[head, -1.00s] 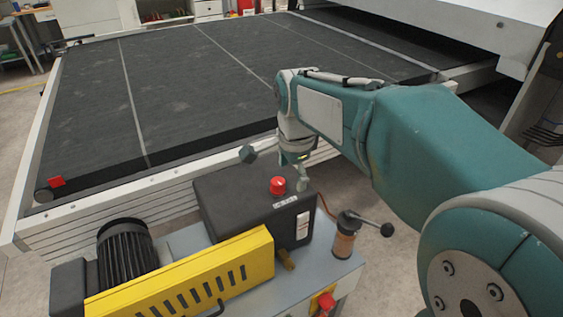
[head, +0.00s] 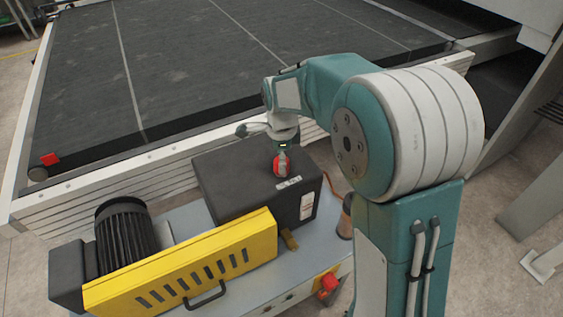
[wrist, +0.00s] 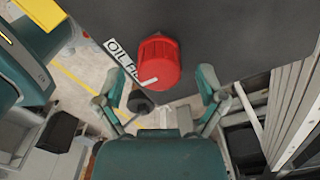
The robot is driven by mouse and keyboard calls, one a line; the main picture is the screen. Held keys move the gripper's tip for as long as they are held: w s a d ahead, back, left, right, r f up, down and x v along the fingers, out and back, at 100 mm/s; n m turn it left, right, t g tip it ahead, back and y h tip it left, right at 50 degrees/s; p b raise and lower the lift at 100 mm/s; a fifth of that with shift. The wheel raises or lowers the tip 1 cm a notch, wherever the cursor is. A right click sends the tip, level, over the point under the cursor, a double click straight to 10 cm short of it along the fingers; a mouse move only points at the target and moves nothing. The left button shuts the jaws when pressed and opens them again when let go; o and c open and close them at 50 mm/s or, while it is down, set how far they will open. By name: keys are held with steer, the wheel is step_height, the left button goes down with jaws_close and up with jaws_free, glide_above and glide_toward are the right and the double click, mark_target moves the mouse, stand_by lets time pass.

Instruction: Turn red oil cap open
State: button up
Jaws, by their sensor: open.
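The red oil cap (head: 281,166) sits on top of the black box-shaped tank (head: 235,190) in the head view. In the wrist view the red cap (wrist: 158,62) is large, ribbed and near the middle, with a white label lettered "OIL" beside it on its left. My gripper (wrist: 160,100) is open, one finger on each side of the picture, with the cap lying beyond and between them. In the head view my gripper (head: 281,158) is right at the cap and partly overlaps it. I cannot tell whether the fingers touch the cap.
A yellow slotted guard (head: 190,262) and a black ribbed motor (head: 125,232) stand left of the tank. A red knob (head: 328,283) sits at the bench front. The dark conveyor bed (head: 200,75) with its pale rail lies behind. Floor shows at the right.

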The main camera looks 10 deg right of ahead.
steer(key=shift+f, duration=0.8)
steer(key=c, duration=1.1)
steer(key=shift+c, duration=0.2)
